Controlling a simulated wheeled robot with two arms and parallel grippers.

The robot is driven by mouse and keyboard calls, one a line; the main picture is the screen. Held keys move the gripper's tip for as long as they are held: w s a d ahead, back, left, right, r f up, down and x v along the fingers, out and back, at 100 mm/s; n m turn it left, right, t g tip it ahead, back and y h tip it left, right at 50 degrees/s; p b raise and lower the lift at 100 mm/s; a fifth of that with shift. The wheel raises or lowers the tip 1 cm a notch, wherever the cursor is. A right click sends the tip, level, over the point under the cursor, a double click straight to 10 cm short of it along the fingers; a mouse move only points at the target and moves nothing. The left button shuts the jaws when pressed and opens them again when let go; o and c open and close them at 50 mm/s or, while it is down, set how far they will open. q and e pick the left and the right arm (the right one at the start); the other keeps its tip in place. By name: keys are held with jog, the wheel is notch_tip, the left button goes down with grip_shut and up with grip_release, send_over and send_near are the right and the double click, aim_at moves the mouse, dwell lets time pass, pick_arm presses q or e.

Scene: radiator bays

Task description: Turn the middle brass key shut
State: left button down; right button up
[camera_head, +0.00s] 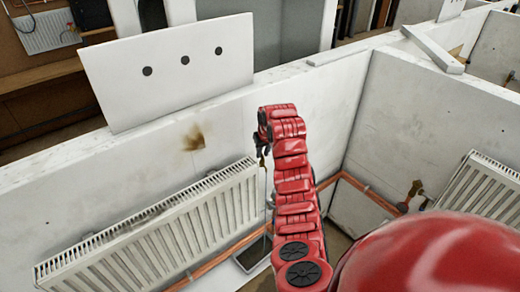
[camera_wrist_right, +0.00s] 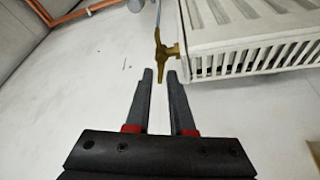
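The middle brass key (camera_wrist_right: 163,52) shows in the right wrist view beside the corner of the white radiator (camera_wrist_right: 255,40). My right gripper (camera_wrist_right: 160,76) is open there, with its two fingertips apart and the key's end showing between them; I cannot tell whether they touch it. In the head view my right gripper (camera_head: 262,146) is small and dark at the end of the red arm, by the right end of the radiator (camera_head: 165,230). The key is mostly hidden there by the arm. My left gripper is not in view.
A white panel with three dark dots (camera_head: 170,68) stands on the wall top. A partition (camera_head: 425,135) divides the bays. Copper pipe (camera_head: 368,192) runs low along the walls. A brown stain (camera_head: 194,138) marks the wall.

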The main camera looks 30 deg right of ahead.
jog(key=shift+w+f, duration=0.25)
jog(key=shift+f, duration=0.1)
jog(key=shift+s+r, duration=0.1)
jog(key=shift+s, duration=0.05)
grip_shut()
